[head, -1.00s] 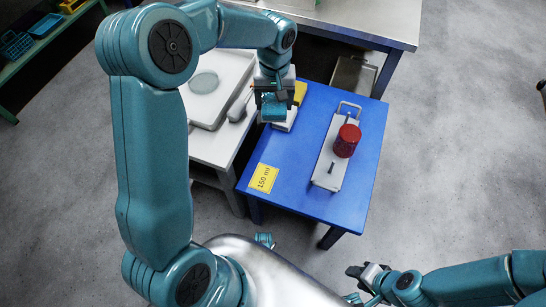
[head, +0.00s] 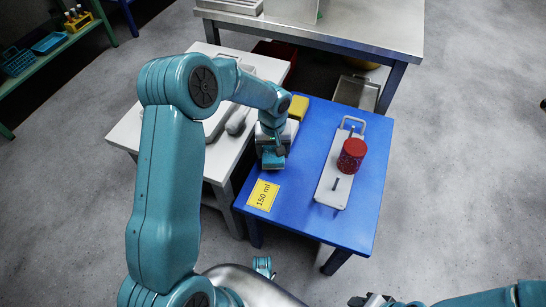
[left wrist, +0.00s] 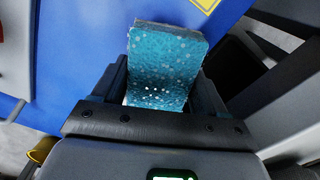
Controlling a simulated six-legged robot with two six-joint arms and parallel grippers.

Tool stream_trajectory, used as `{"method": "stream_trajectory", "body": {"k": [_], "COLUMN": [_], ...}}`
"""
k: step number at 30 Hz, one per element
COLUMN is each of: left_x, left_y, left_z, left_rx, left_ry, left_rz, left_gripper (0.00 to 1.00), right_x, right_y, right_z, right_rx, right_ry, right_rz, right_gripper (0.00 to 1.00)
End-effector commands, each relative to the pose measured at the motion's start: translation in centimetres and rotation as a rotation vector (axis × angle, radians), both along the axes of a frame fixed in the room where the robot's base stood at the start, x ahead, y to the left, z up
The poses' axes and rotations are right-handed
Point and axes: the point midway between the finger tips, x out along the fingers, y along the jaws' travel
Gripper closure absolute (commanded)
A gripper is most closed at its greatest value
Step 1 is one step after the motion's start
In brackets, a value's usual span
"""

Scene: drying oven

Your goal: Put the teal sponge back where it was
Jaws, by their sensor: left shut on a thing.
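The teal sponge (head: 274,163) is a speckled block held in my left gripper (head: 272,151), over the left side of the blue table (head: 300,218). In the left wrist view, the sponge (left wrist: 165,60) sits between the two dark fingers, which are shut on it. I cannot tell whether the sponge touches the table. A pale block (head: 289,133) shows partly behind the gripper. My right gripper (head: 372,300) is barely in view at the bottom edge.
A red container (head: 352,155) stands on a white handled tray (head: 330,192) on the right of the blue table. A yellow block (head: 299,108) is at the table's back left. A white table (head: 190,150) adjoins on the left. The blue table's front middle is clear.

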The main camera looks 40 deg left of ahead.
Motion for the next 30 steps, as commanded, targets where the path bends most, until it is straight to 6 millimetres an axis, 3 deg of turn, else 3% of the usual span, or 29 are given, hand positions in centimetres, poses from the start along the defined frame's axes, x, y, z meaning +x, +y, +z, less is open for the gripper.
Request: {"method": "stream_trajectory", "body": {"k": [4, 15, 16, 18, 26, 30], "left_x": [0.0, 0.0, 0.0, 0.0, 0.0, 0.0], "left_y": [0.0, 0.0, 0.0, 0.0, 0.0, 0.0], "left_z": [-2.9, -3.4, -3.4, -3.3, -3.2, -2.2], "left_rx": [0.000, -0.001, 0.000, -0.001, 0.000, 0.001], "left_ry": [0.002, 0.001, 0.000, 0.001, 0.001, -0.001], "left_rz": [-0.002, -0.001, -0.001, -0.001, -0.001, -0.001], "left_gripper": [0.61, 0.61, 0.24, 0.02, 0.02, 0.02], "right_x": [0.0, 0.1, 0.1, 0.1, 0.1, 0.0], "right_y": [0.0, -0.1, -0.1, -0.1, -0.1, 0.0], "right_z": [-1.0, -1.3, -1.3, -1.1, -1.1, -0.6], "right_rx": [0.000, 0.000, 0.000, 0.000, 0.000, 0.000], "right_ry": [0.000, -0.001, -0.002, -0.002, -0.001, -0.001], "right_rz": [-0.001, -0.003, -0.004, -0.004, -0.003, -0.001], "right_gripper": [0.57, 0.57, 0.57, 0.57, 0.57, 0.57]}}
